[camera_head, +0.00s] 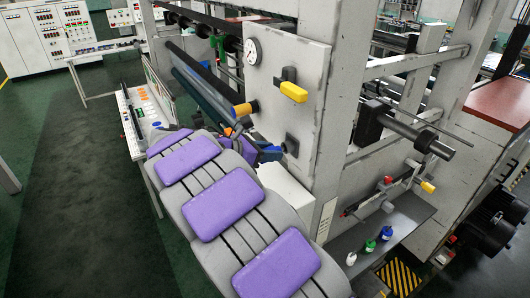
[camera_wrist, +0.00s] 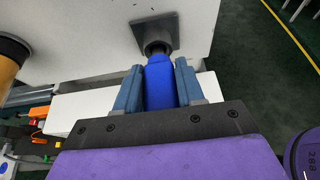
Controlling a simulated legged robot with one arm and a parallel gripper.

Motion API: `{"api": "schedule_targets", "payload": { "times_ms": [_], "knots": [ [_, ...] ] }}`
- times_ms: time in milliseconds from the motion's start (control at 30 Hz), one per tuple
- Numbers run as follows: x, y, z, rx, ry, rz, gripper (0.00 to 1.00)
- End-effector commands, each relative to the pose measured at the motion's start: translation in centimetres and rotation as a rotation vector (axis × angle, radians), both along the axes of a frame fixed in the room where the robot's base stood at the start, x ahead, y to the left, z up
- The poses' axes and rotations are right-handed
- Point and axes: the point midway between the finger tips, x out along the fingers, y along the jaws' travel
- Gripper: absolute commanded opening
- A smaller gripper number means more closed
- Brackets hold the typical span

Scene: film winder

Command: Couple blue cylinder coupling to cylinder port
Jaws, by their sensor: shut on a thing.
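The blue cylinder coupling (camera_wrist: 160,88) is between the two blue-grey fingers of my gripper (camera_wrist: 158,66) in the wrist view. My gripper is shut on it. The coupling points at the cylinder port (camera_wrist: 155,34), a dark square plate with a round dark stub on the pale machine panel. The coupling's far end meets or overlaps the stub in this view; I cannot tell whether they are joined. In the head view my gripper (camera_head: 270,152) is at the lower part of the panel, beside the port (camera_head: 291,144), and my arm hides part of the coupling.
The pale machine panel (camera_head: 288,100) carries a gauge (camera_head: 253,51) and a yellow handle (camera_head: 293,92) above the port. An orange-ended roller (camera_head: 243,109) is to the left. A white box (camera_head: 287,187) is below. Several small bottles (camera_head: 370,246) stand on a shelf at right.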

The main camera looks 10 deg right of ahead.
Motion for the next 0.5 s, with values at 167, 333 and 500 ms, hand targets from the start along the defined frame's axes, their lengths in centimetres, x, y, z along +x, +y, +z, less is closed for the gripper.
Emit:
{"api": "schedule_targets", "payload": {
  "times_ms": [167, 333, 500],
  "knots": [
    [0.2, -0.5, 0.0, -0.001, 0.0, 0.0, 0.06],
    [0.4, -1.0, 0.0, -0.001, -0.001, 0.001, 0.06],
    [0.5, -1.4, 0.0, 0.0, -0.001, 0.002, 0.42]
  ]
}}
